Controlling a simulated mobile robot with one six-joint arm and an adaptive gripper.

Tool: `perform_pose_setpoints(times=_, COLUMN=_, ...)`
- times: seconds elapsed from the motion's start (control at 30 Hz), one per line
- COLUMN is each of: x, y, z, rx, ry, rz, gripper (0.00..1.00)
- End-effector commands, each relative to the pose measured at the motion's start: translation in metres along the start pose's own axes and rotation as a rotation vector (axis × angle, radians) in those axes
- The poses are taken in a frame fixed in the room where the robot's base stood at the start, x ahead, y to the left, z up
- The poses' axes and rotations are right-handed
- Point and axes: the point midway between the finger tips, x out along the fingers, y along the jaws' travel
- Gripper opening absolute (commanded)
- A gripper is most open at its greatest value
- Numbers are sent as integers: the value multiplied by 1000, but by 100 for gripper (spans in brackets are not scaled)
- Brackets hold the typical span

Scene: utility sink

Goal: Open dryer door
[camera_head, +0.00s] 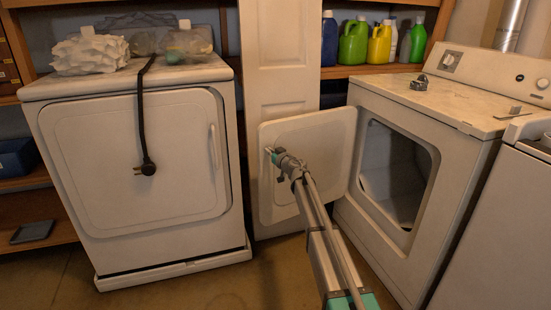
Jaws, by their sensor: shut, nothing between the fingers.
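The dryer on the right (465,99) has its white door (325,133) swung wide open to the left. Its dark rectangular opening (397,175) shows the drum inside. My gripper (270,152) is shut and empty, at the left part of the open door's face. My arm crosses in front of the door and hides part of it. I cannot tell whether the fingertips touch the door. A second white dryer (140,160) stands at the left with its door shut; a pale handle (214,146) is at that door's right side.
A black cord with a plug (147,165) hangs over the left machine's front. Crumpled white material (90,52) lies on its top. A white panel door (284,50) stands behind. Colored bottles (353,43) line the shelf. Another white machine (500,220) is at the right edge. Floor shows between the dryers.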

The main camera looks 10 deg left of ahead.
Motion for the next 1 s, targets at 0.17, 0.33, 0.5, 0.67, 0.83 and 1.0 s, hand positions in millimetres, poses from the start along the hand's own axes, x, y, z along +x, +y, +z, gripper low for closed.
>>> perform_pose_setpoints(times=0.17, x=41, y=13, z=0, rx=0, ry=0, rz=9, gripper=0)
perform_pose_setpoints(times=0.33, x=67, y=20, z=0, rx=0, ry=0, rz=15, gripper=0)
perform_pose_setpoints(times=0.5, x=82, y=24, z=0, rx=0, ry=0, rz=17, gripper=0)
perform_pose_setpoints(times=0.67, x=86, y=24, z=0, rx=0, ry=0, rz=17, gripper=0)
perform_pose_setpoints(times=0.83, x=85, y=25, z=0, rx=0, ry=0, rz=18, gripper=0)
perform_pose_setpoints(times=1.0, x=85, y=25, z=0, rx=0, ry=0, rz=18, gripper=0)
